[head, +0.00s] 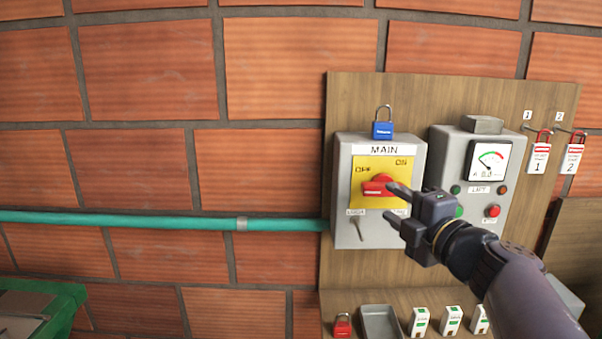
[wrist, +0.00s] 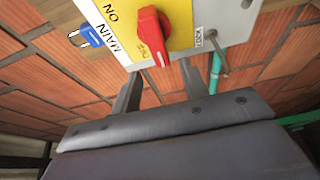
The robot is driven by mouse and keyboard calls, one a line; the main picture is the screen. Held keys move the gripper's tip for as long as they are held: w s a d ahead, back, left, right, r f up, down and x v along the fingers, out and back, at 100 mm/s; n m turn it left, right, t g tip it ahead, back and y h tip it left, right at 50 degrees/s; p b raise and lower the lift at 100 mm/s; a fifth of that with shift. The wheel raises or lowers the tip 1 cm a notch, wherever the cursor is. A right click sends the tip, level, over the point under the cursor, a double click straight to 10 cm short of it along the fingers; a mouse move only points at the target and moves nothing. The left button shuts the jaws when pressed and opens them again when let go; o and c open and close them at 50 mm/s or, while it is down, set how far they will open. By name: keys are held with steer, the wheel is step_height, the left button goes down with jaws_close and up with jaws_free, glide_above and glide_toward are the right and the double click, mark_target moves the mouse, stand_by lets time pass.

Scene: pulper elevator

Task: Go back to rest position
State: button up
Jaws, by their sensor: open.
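My gripper (head: 390,202) is open and empty, in front of the right part of the grey MAIN box (head: 345,225). Its two fingers also show in the wrist view (wrist: 160,84), pointing at the box. The red rotary knob (head: 376,186) sits on a yellow plate marked OFF and ON. In the wrist view the knob (wrist: 151,35) is just beyond the fingertips, with nothing between the fingers. My gripper and forearm hide part of the MAIN box and the grey meter box (head: 450,150).
A blue padlock (head: 382,129) stands atop the MAIN box. Red padlocks with tags 1 (head: 538,158) and 2 (head: 572,158) hang at right. A small tray (head: 380,322) and a red padlock (head: 343,325) are below. A green pipe (head: 150,220) crosses the brick wall.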

mark_target(375, 187)
steer(key=x, duration=0.7)
steer(key=shift+w, duration=0.2)
steer(key=shift+w+a+f+m+b, duration=0.1)
steer(key=shift+w+f+m+b, duration=0.1)
steer(key=shift+f+m+b, duration=0.1)
steer(key=shift+s+r+m+t+b, duration=0.15)
steer(key=shift+r+m+t+b, duration=0.3)
steer(key=shift+m, duration=0.35)
steer(key=shift+r+m+t+b, duration=0.2)
steer(key=shift+m+t+b, duration=0.1)
steer(key=shift+m, duration=0.3)
steer(key=shift+r, duration=0.15)
